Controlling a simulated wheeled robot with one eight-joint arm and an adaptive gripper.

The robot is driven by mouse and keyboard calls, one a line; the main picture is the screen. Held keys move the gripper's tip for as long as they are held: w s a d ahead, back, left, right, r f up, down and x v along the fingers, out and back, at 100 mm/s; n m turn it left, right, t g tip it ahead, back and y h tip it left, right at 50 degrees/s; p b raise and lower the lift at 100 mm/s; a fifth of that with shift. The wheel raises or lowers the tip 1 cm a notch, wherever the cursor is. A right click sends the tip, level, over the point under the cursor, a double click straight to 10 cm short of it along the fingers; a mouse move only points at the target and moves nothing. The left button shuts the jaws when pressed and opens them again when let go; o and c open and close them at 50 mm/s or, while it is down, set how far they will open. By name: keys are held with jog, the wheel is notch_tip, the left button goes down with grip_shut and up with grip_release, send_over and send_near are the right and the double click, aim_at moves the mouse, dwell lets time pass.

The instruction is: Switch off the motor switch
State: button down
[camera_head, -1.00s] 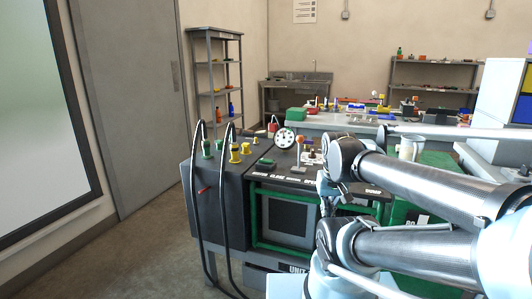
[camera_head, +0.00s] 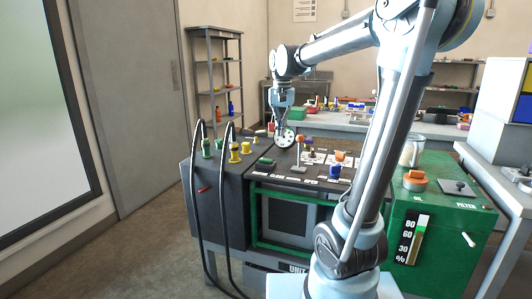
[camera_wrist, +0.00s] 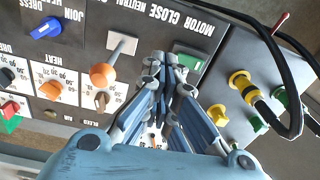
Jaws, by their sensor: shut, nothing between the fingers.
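The motor switch (camera_head: 265,163) is a small green switch on the dark sloping panel of the cart, at the panel's left front. In the wrist view the green switch (camera_wrist: 189,61) lies just beyond and right of my fingertips, beside the printed word MOTOR. Whether it is on or off, I cannot tell.
A lever with an orange knob (camera_head: 300,139) stands right of the switch. A blue knob (camera_head: 335,171) is farther right. Yellow fittings (camera_head: 235,154) and black hoses (camera_head: 228,180) are on the left. A green box (camera_head: 455,235) with a metal mug (camera_head: 412,150) stands at right.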

notch_tip(320, 180, up, 2)
jog(key=m, duration=0.1)
send_over(266, 161)
jog(key=w+a, duration=0.1)
jog(key=w, duration=0.2)
jog(key=shift+g, duration=0.3)
notch_tip(266, 161, down, 14)
jog(key=shift+r, duration=0.1)
dwell(0.5)
jog(key=shift+w+a+f, duration=0.1)
jog(key=shift+a+f, duration=0.1)
jog(key=shift+f, duration=0.25)
jog(key=shift+d, duration=0.1)
jog(key=shift+s+d+r, duration=0.25)
jog(key=shift+d+r, duration=0.1)
jog(key=shift+d, duration=0.25)
